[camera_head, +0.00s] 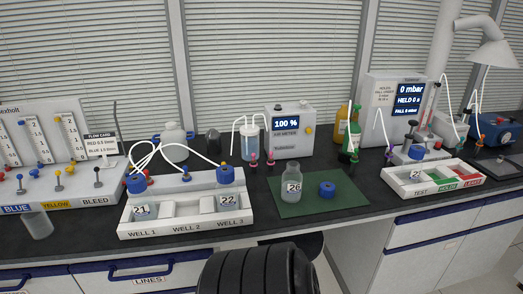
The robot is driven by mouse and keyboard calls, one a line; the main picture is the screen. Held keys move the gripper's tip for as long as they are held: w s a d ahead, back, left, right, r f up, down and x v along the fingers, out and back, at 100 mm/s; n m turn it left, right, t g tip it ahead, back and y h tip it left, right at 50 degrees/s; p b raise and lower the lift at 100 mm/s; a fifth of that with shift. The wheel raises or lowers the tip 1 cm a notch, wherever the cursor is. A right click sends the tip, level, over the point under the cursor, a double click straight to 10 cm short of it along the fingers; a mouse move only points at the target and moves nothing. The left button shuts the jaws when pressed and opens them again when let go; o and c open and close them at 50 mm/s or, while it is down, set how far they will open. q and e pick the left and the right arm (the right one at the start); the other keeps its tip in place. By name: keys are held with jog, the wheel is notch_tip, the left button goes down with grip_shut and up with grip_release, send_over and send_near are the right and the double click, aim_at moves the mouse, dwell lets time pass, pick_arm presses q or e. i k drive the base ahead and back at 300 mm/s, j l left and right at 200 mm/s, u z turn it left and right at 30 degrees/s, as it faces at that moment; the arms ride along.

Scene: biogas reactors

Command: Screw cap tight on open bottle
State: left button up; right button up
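An open clear bottle labelled 26 (291,191) stands upright on the green mat (318,207), with no cap on its neck. A loose blue cap (327,188) lies on the same mat just right of the bottle, apart from it. Neither my left nor my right gripper shows in the head view.
A white rack (187,231) to the left holds bottles 21 and 22 with blue caps and tubes; its middle well looks empty. A gas meter (292,133) stands behind the mat.

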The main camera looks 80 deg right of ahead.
aim_at(292, 179)
jog(key=z, duration=2.95)
